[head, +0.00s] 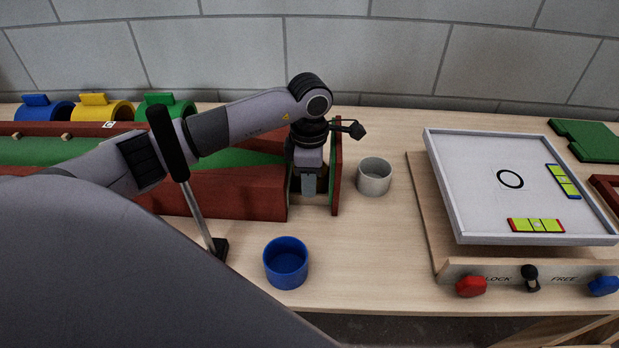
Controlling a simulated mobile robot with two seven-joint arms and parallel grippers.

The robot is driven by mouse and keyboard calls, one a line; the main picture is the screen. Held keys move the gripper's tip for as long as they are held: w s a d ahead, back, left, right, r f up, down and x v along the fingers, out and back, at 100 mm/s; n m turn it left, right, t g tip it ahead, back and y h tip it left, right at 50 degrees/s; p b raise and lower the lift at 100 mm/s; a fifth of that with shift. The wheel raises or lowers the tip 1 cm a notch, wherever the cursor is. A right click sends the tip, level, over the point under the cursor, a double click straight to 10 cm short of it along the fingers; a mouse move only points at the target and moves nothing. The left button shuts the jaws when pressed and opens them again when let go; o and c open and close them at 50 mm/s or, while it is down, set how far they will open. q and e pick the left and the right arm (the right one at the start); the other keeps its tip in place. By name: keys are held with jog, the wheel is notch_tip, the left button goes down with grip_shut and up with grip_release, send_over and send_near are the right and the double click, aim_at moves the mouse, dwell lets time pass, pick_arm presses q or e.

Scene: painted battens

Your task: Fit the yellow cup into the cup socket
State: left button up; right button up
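No upright yellow cup shows. The only yellow cup-like thing is a hollow yellow piece (103,108) with a tab on top, in a row at the back left. A blue cup (286,264) stands upright at the front, and a grey-white round cup-shaped piece (375,177) stands right of the trough. I cannot tell which thing is the cup socket. My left gripper (309,194) points down at the right end of the red and green trough (235,194), left of the grey-white piece. Its fingertips are small and dark, and I see nothing clearly held. My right gripper is out of view.
A lever with a black grip (168,143) stands in front of the trough. A white tilting board (510,205) with spirit levels fills the right, with red (471,286) and blue (603,286) knobs in front. Bare table lies between blue cup and board.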

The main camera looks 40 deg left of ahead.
pick_arm(q)
jog(key=shift+r, duration=0.2)
notch_tip(320, 180, up, 12)
jog(key=p, duration=0.1)
jog(key=shift+p, duration=0.4)
